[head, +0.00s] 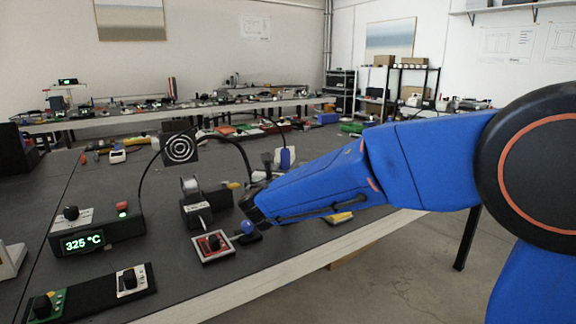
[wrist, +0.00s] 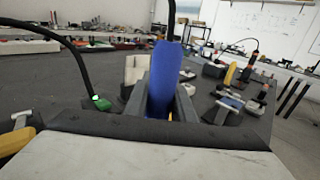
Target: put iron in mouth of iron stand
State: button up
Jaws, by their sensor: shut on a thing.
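My gripper (wrist: 168,98) is shut on the blue handle of the iron (wrist: 163,75), which stands upright between the grey fingers. A black cable rises from the top of the handle. The lower end of the iron is hidden behind the gripper and arm. I cannot surely pick out the iron stand or its mouth. A pale block (wrist: 135,72) stands just left of the iron in the wrist view.
A temperature box (head: 90,236) reading 325 °C and a red-and-white knob module (head: 213,246) are on the dark bench (head: 110,185). A green-ended cable (wrist: 101,103) arcs left of the iron. Tools lie at right.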

jog(key=shift+f, duration=0.3)
jog(key=o, duration=1)
jog(key=shift+o, duration=0.2)
jog(key=s+a, duration=0.3)
jog(key=s, duration=1.4)
jog(key=shift+a, duration=0.15)
notch_tip(320, 180, up, 10)
